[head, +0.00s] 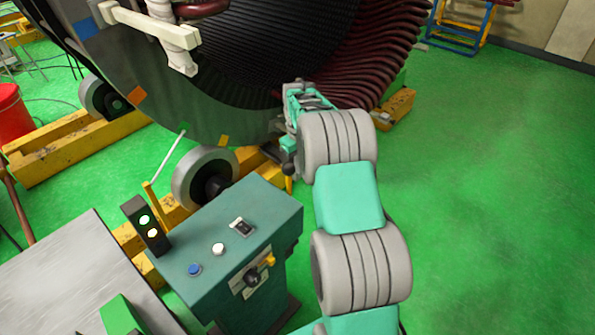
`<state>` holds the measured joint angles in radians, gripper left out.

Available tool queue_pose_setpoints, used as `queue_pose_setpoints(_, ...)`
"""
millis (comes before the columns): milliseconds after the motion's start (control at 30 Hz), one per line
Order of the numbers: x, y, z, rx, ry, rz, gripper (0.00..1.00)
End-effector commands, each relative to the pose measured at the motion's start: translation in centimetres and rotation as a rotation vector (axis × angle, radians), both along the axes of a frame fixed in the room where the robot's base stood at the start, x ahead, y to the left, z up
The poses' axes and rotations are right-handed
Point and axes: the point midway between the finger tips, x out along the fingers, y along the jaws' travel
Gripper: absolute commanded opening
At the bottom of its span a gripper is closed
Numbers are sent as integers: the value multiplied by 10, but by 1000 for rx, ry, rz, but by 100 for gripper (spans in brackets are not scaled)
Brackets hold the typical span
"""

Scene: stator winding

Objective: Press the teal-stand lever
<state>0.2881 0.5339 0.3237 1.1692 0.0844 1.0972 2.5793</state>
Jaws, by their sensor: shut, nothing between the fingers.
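The teal stand (268,206) is a box with a sloped top in the lower middle of the head view. Its near face carries a plate with a dark knob and a small lever with a yellow-orange end (268,262). On its top are a blue button (194,269), a white button (218,249) and a black switch (242,228). My gripper (289,172) is small and partly hidden by my arm, beyond the stand's far right corner. It looks shut and empty, apart from the lever.
A large stator ring (240,125) with dark red windings fills the back. It rests on rollers (205,178) and yellow beams (75,150). A signal box (147,227) with lit lamps stands left of the stand. Green floor (490,200) is open on the right.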

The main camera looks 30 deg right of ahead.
Motion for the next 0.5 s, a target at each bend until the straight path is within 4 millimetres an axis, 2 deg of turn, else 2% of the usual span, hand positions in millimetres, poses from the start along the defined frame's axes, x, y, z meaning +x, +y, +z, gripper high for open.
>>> queue_pose_setpoints(200, -6, -4, 45, 0, 5, -11, 0)
queue_pose_setpoints(300, -8, -4, 61, 2, 7, -11, 0)
queue_pose_setpoints(500, -9, -2, 72, 3, 11, -10, 0)
